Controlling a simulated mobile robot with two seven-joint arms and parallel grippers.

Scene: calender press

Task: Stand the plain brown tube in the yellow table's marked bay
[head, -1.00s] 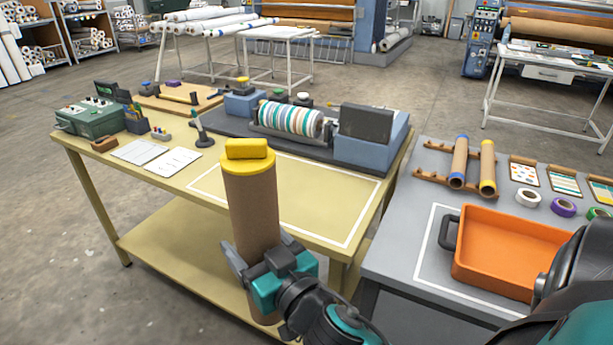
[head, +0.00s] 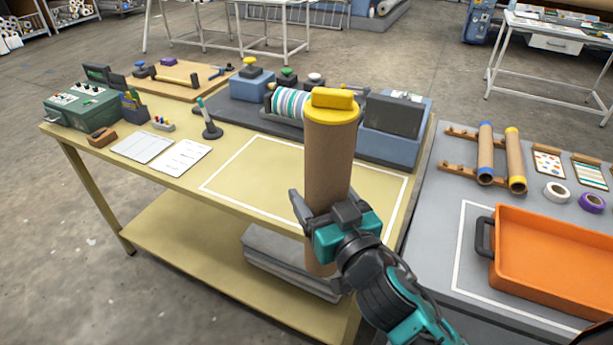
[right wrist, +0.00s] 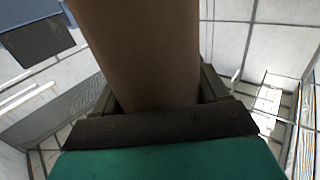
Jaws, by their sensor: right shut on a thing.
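The plain brown tube (head: 328,172) stands upright in my right gripper (head: 322,222), with a yellow cap on its top end. The gripper is shut around the tube's lower middle. The tube also fills the middle of the right wrist view (right wrist: 140,50). In the head view it shows in front of the yellow table (head: 232,207), and its lower end reaches below the tabletop's front edge in the picture. The marked bay (head: 262,172), a white outlined rectangle on the tabletop, lies behind it and is partly hidden by it. My left gripper is not in view.
A machine with a striped roll (head: 290,103) stands behind the bay. White sheets (head: 180,158) and a pen stand (head: 211,130) are left of it. The grey table (head: 440,232) at right carries an orange tray (head: 550,255) and two capped tubes (head: 486,150). Grey slabs lie on the lower shelf.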

